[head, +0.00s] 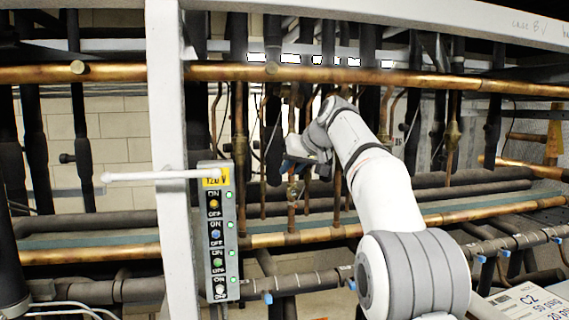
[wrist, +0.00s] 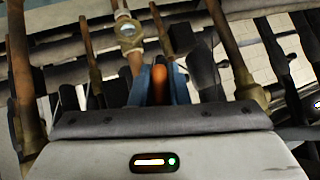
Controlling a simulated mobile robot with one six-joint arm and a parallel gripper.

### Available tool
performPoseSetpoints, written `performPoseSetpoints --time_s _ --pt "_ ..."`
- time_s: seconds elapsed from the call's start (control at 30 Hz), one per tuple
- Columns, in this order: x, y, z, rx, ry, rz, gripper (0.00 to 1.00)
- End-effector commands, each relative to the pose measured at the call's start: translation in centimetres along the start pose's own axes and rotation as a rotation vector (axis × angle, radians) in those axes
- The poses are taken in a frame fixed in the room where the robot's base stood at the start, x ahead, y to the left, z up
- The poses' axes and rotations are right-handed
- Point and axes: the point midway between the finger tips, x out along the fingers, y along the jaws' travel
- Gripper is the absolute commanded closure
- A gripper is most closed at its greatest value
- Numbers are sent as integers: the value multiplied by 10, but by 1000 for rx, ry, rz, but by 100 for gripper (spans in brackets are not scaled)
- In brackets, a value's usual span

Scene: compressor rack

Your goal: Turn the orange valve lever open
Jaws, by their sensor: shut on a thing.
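The orange valve lever (wrist: 159,84) shows in the wrist view as a rounded orange end between the two blue fingers of my gripper (wrist: 158,80). My gripper is shut on the lever. Behind it, a brass fitting with a round glass (wrist: 129,33) sits on a copper pipe. In the head view my gripper (head: 289,165) is at a thin vertical copper pipe in the middle of the rack. The lever cannot be made out there, and my wrist hides part of the pipe.
A white upright post (head: 170,120) and a switch box (head: 218,232) with several switches stand left of my arm. Long copper pipes (head: 350,76) cross above and below my gripper. Dark insulated pipes (head: 273,140) stand close behind. A white sign (head: 530,302) is at lower right.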

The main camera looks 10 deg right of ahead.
Motion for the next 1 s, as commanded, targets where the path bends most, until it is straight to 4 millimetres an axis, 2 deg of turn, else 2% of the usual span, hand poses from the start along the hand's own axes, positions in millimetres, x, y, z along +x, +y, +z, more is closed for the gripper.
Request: performPoseSetpoints --time_s 0.4,1.0 --pt "-4 16 5 -147 -43 159 100" --pt "-8 20 5 -173 -54 190 100"
